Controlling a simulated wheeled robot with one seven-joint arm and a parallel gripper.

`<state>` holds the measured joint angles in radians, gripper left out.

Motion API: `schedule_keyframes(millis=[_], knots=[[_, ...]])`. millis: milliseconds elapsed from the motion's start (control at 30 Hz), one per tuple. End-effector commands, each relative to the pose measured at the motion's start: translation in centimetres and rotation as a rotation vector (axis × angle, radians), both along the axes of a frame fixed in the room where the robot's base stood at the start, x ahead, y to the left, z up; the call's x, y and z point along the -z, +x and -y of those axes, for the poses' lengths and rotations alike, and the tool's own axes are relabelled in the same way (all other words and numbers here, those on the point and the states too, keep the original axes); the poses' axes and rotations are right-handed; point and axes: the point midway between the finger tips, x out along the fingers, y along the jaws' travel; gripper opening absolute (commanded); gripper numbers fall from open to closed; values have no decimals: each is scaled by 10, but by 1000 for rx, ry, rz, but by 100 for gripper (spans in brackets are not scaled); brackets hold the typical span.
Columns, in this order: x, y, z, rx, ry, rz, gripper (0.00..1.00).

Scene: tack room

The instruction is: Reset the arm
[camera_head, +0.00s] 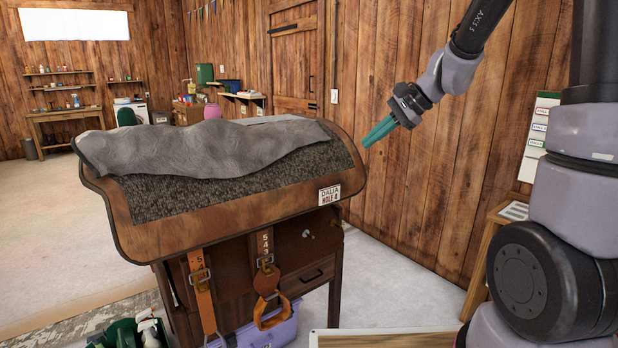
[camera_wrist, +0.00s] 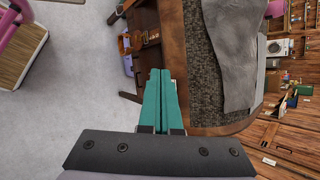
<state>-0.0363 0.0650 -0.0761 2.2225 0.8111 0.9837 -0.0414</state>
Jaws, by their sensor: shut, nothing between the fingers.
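My gripper (camera_head: 367,142) has long teal fingers and hangs in the air to the right of the saddle stand, at the end of my raised arm. The fingers also show in the wrist view (camera_wrist: 163,74), pressed together with nothing between them. The saddle stand (camera_head: 222,214) has a brown curved top with a dark fleecy pad (camera_head: 160,197) and a grey cloth (camera_head: 200,150) over it. A gap of air shows between the fingertips and the stand's right edge in the head view.
Orange straps (camera_head: 202,290) hang on the stand's front above a purple box (camera_head: 280,328). A small wooden table (camera_head: 482,262) stands at the right by the plank wall (camera_head: 420,180). A green caddy with bottles (camera_head: 125,333) is at lower left. Open floor (camera_head: 50,250) lies left.

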Motion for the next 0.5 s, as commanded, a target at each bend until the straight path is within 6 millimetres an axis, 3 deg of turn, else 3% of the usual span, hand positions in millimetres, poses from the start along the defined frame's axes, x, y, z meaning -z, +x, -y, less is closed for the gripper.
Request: schedule_keyframes(millis=[33,200,500], knots=[[-17,-19,4,-39,-46,50,0],[-50,-78,23,-159,-228,191,0],[-81,-167,67,-308,-584,428,0]])
